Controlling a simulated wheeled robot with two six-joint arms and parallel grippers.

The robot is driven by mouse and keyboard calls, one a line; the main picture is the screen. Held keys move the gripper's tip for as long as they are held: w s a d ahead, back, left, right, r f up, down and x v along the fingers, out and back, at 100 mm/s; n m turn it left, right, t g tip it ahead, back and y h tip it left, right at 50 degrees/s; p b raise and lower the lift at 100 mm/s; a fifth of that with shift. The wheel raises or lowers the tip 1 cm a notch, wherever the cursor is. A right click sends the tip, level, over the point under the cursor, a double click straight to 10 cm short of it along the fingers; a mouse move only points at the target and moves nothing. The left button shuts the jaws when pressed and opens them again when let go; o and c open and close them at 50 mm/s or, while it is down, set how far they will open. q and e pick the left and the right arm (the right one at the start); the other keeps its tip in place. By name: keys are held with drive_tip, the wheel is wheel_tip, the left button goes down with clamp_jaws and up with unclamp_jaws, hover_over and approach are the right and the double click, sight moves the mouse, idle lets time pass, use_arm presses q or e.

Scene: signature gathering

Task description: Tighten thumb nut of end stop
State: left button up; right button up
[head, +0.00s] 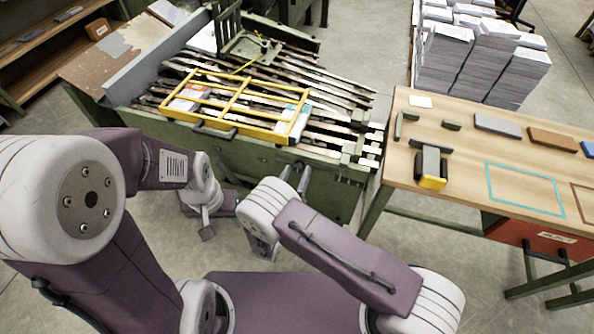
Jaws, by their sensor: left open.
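The green gathering machine (330,190) stands ahead of me with rows of slanted metal bars on top. Green block-like fittings (353,150) sit at its right front corner; I cannot tell whether one is the end stop. I cannot make out the thumb nut. My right gripper (296,174) points at the machine's front edge, its two prongs partly seen; whether they grip anything is unclear. My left gripper (208,230) is open and hangs down in front of the machine, below its top, apart from the bars.
A yellow frame (238,103) lies over the bars. At right, a wooden table (450,185) carries a black-and-yellow tool (431,167), small green pieces (452,125), a grey block (498,126) and a brown block (552,140). Paper stacks (445,60) stand behind. Its cyan-outlined area is clear.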

clamp_jaws()
drive_tip(key=shift+m, duration=0.3)
drive_tip(key=m, duration=0.8)
drive_tip(key=shift+b, duration=0.4)
drive_tip(key=m, duration=0.5)
drive_tip(key=shift+b, duration=0.35)
drive_tip(key=m+b, duration=0.1)
drive_tip(key=m, duration=0.3)
drive_tip(key=shift+m, duration=0.3)
